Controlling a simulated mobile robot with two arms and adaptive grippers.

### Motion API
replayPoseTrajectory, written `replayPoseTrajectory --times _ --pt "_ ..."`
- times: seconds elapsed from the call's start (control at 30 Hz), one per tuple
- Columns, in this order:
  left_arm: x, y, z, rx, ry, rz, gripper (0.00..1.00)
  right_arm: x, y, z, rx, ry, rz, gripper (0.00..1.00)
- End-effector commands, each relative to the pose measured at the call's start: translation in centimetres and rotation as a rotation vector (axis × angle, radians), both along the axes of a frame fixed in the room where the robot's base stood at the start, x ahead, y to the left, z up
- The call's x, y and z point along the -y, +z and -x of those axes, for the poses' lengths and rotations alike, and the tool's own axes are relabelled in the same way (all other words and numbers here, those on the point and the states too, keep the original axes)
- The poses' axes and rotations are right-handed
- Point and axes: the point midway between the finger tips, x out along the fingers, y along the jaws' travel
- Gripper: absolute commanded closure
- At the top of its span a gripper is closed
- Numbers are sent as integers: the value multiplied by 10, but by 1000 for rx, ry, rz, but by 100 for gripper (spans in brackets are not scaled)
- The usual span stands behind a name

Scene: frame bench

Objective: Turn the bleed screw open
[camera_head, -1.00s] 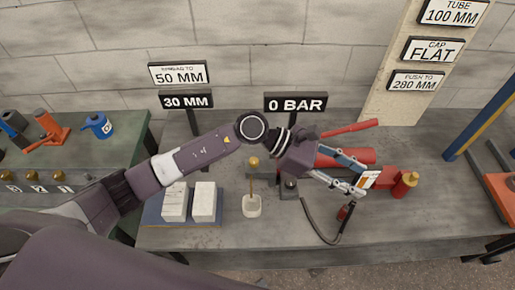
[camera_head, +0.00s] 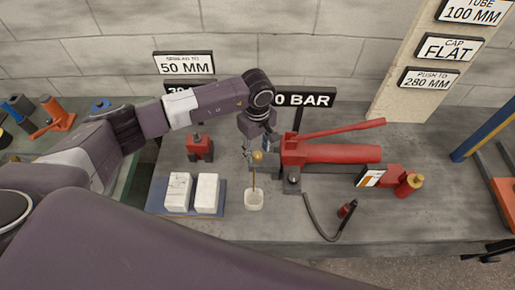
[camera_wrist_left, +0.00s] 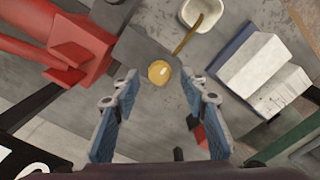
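The red hand pump (camera_head: 330,153) lies on the grey bench with its long red handle on top. A round brass knob (camera_head: 257,155), which looks like the bleed screw, sits on the dark block at the pump's left end. My left gripper (camera_head: 256,146) points down over this knob. In the left wrist view the brass knob (camera_wrist_left: 159,73) shows between and beyond the two blue-padded fingertips of the open gripper (camera_wrist_left: 158,82). A gap shows on both sides, and no contact is visible. My right gripper is not in view.
A white cup (camera_head: 254,201) with a thin stick stands in front of the knob. Two white blocks (camera_head: 193,192) lie on a blue tray to the left. A black hose (camera_head: 318,220) curls on the bench. The 0 BAR sign (camera_head: 306,97) stands behind the pump.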

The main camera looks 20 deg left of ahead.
Motion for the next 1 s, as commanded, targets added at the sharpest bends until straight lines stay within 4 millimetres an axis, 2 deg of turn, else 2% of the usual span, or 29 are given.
replayPoseTrajectory --times 0.2,0.43,0.8,1.0 --pt "1 -14 0 1 -1 2 60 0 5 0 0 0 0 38" --pt "1 -16 0 1 -1 2 60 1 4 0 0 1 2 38" --pt "1 -15 0 1 -1 2 100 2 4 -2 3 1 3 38" --pt "1 -15 0 2 10 2 100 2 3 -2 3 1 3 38"
